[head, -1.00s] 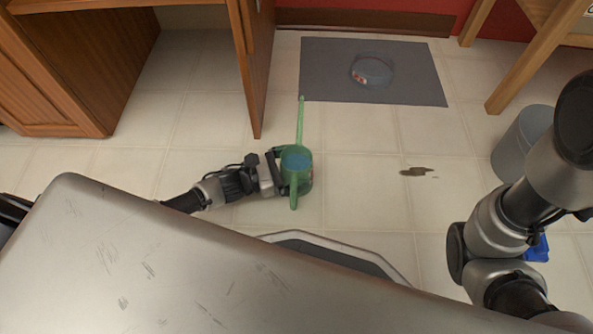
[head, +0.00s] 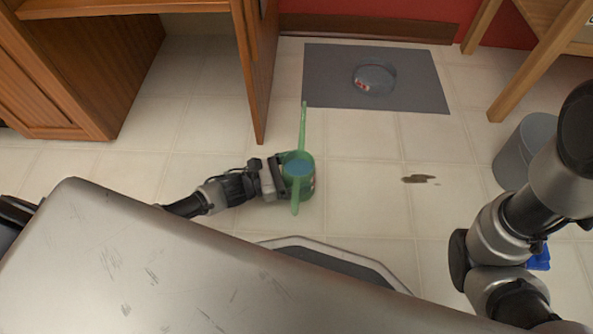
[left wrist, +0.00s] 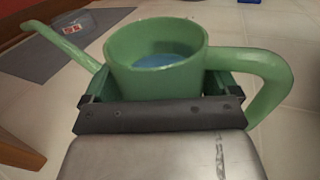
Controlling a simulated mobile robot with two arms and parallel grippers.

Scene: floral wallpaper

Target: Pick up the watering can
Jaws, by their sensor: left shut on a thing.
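The green watering can (head: 308,179) is upright in front of my base in the head view, with its long spout pointing away from me and its handle toward me. Its inside looks blue. My left gripper (head: 284,175) reaches it from the left and is shut on its body. In the left wrist view the can (left wrist: 155,65) fills the space between the fingers of the left gripper (left wrist: 155,90), spout at left and handle at right. I cannot tell whether its base is clear of the floor. My right arm shows at the right, but its gripper is not visible.
A grey mat (head: 325,75) with a clear bowl (head: 374,79) lies at the back. An open wooden cabinet door (head: 256,75) stands near the spout. A grey bin (head: 520,152), a brown stain (head: 420,179) and a blue object (head: 539,258) are at right.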

